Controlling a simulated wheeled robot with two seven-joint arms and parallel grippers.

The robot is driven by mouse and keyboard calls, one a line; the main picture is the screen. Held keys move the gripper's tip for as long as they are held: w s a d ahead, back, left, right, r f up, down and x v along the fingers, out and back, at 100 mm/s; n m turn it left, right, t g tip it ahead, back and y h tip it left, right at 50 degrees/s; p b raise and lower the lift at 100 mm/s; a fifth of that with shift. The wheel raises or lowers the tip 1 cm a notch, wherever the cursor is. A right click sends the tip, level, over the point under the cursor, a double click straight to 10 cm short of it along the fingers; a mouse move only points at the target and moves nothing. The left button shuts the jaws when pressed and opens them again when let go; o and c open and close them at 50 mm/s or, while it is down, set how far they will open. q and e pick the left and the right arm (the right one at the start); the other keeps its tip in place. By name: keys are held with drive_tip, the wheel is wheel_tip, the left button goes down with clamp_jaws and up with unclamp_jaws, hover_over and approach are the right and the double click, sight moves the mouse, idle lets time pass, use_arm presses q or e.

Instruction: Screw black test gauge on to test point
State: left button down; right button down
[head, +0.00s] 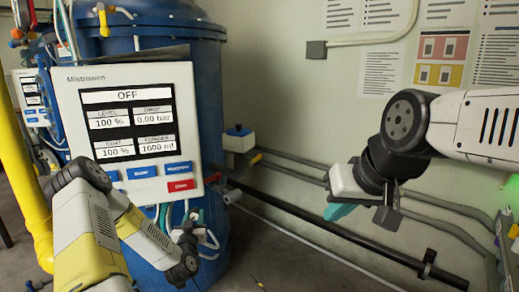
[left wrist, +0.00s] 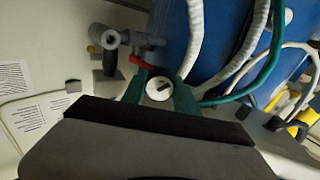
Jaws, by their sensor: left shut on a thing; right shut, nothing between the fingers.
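My left gripper (left wrist: 160,92) has its two green fingers on either side of a small round white-faced piece with a dark mark (left wrist: 159,88), which it grips; this looks like the gauge's dial, but its black body is not clear. In the head view my left gripper (head: 191,222) is low in front of the blue tank, below the control panel, partly hidden by my wrist. The test point cannot be made out; a grey pipe fitting with a red part (left wrist: 138,62) lies just beyond the fingers. My right gripper (head: 340,210) is shut and empty, away from the tank.
The control panel (head: 125,75) reads OFF and hangs on the blue tank (head: 175,45). White and green hoses (left wrist: 258,50) run close to my left gripper. A yellow pipe (head: 28,175) stands at left. Dark and grey pipes (head: 330,228) run along the wall.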

use_arm(q)
drive_tip(key=s+d+r+m+h, duration=0.1)
drive_tip(key=s+d+r, duration=0.2)
drive_tip(key=s+d, duration=0.4)
drive_tip(key=shift+d+r+h, duration=0.3)
drive_tip(key=shift+d, duration=0.75)
drive_tip(key=shift+a, duration=0.1)
